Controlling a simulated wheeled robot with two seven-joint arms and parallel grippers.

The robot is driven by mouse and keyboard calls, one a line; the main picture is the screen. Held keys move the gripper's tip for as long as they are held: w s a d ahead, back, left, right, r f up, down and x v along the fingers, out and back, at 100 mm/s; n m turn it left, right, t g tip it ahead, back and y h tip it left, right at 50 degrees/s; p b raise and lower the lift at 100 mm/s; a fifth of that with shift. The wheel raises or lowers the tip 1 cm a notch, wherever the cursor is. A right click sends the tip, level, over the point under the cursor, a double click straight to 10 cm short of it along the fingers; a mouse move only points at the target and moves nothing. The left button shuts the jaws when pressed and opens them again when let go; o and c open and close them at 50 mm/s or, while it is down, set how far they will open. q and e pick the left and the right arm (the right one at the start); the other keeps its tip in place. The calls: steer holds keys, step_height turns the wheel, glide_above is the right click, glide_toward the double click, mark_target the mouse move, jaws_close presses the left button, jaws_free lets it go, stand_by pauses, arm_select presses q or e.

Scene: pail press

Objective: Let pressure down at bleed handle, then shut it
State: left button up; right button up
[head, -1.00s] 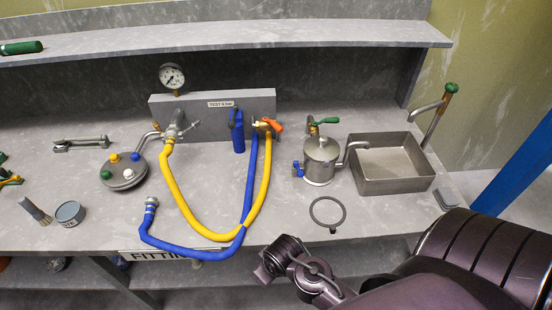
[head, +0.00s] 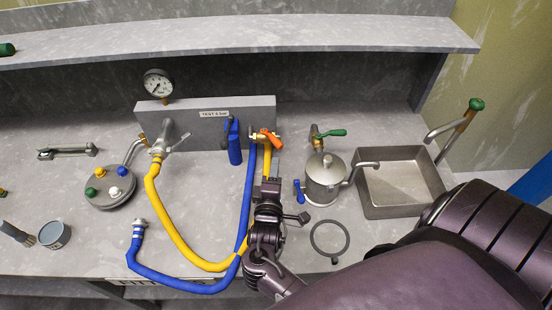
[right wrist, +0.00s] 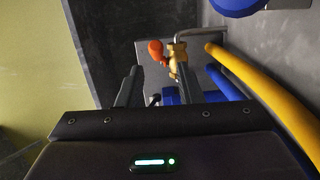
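A valve with an orange handle (head: 270,138) and brass body sits at the right end of the grey test block (head: 205,112). A blue handle (head: 228,128) stands to its left, and a metal lever (head: 180,142) sits further left. No label tells which is the bleed handle. A round pressure gauge (head: 158,84) stands on top of the block; its reading is too small to tell. My right gripper (head: 270,170) is open and empty, just in front of the orange-handled valve. In the right wrist view, the orange handle (right wrist: 156,50) shows beyond the open fingers (right wrist: 158,78). My left gripper is out of view.
Yellow (head: 170,223) and blue (head: 185,284) hoses loop across the bench near my right gripper. To the right stand a metal pot (head: 323,182), a green-handled valve (head: 333,133), a flat ring (head: 330,254) and a metal basin (head: 390,212). A shelf (head: 250,38) runs above.

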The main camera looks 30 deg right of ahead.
steer(key=b+x, duration=0.5)
steer(key=x, duration=0.2)
steer(key=shift+w+d, duration=0.15)
steer(key=shift+d, duration=0.05)
steer(key=shift+r, duration=0.25)
steer(key=shift+c, duration=1)
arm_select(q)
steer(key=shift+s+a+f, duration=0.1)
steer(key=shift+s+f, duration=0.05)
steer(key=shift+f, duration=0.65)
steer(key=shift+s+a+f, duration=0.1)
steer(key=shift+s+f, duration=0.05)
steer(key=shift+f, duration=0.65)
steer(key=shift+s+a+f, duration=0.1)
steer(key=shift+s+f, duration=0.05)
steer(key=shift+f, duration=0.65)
arm_select(e)
steer(key=shift+a, duration=0.15)
steer(key=c, duration=0.3)
